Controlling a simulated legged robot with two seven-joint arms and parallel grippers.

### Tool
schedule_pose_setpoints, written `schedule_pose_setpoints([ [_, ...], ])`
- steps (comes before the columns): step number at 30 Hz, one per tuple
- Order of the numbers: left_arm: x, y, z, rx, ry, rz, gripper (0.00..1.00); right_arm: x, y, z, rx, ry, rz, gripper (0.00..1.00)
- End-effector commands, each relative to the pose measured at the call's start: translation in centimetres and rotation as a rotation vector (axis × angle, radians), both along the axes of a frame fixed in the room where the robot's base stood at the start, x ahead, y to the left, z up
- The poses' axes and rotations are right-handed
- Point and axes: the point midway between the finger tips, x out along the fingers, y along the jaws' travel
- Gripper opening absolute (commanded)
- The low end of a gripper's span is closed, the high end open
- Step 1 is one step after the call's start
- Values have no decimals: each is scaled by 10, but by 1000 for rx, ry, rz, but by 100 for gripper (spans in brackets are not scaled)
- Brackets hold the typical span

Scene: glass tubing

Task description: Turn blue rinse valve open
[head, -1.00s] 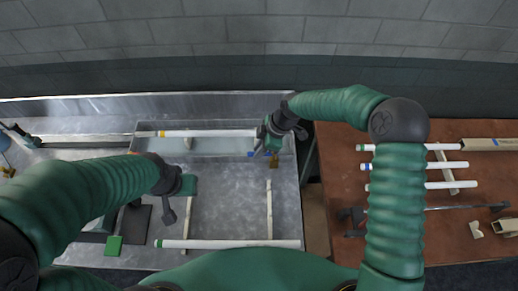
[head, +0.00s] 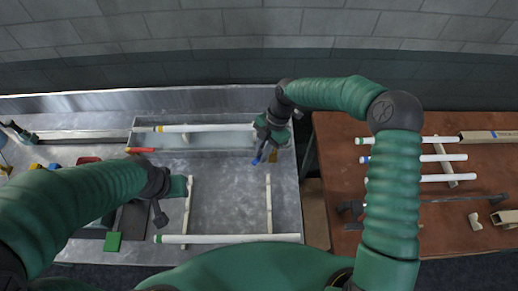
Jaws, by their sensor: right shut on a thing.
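The blue rinse valve shows as a small blue piece (head: 256,160) at the right end of the trough, by its front wall. My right gripper (head: 263,153) reaches down over it from the right and is shut on the blue piece. The valve body is mostly hidden behind the gripper, so how far it is turned is unclear. My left gripper (head: 160,214) hangs over the metal bench at left, away from the valve. Its jaws are too small and dark to tell open from shut.
A white tube with a yellow end (head: 195,128) lies along the trough (head: 215,152). Another white tube (head: 225,239) lies across two rails at the front. Several tubes rest on the brown table (head: 400,205) at right. A yellow piece (head: 273,156) sits beside my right gripper.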

Motion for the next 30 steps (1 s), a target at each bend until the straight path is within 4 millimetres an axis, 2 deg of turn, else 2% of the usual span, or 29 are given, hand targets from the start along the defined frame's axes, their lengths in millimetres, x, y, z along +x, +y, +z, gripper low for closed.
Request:
schedule_pose_setpoints([
  [18,0,0,-2,0,0,0,36,-18,-23,0,0,-2,553,0],
  [30,0,0,-2,0,0,0,36,-21,-32,0,0,-2,734,0],
])
